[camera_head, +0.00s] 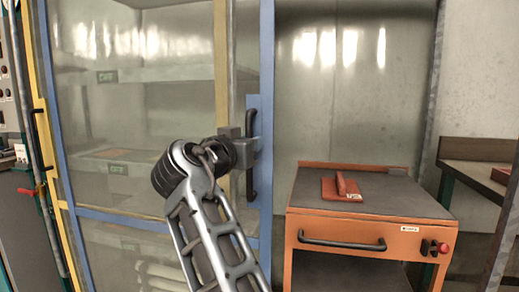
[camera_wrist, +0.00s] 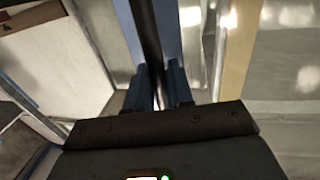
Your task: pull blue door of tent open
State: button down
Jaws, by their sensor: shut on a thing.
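The blue-framed door of the tent (camera_head: 265,110) has clear panes and fills the left half of the head view. Its black upright handle (camera_head: 251,182) is on the right edge. My gripper (camera_head: 250,149) is at this handle, and my arm partly covers the door. In the wrist view, the two fingers of my gripper (camera_wrist: 160,88) are closed around the black handle bar (camera_wrist: 149,35), with the blue frame (camera_wrist: 168,35) behind it. A yellow post (camera_head: 221,60) shows through the pane, apart from the door's edge. The door looks ajar; how far is unclear.
An orange cart (camera_head: 340,262) with a grey top stands right of the door, holding a red-brown tool (camera_head: 342,188). A dark bench (camera_head: 478,150) is at the far right. A yellow frame with another black handle (camera_head: 39,138) is at the left.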

jog(key=c, duration=1.2)
grip_release()
jog(key=shift+o, duration=0.2)
jog(key=v, duration=0.7)
jog(key=shift+s+a, duration=0.15)
jog(key=shift+s, duration=0.2)
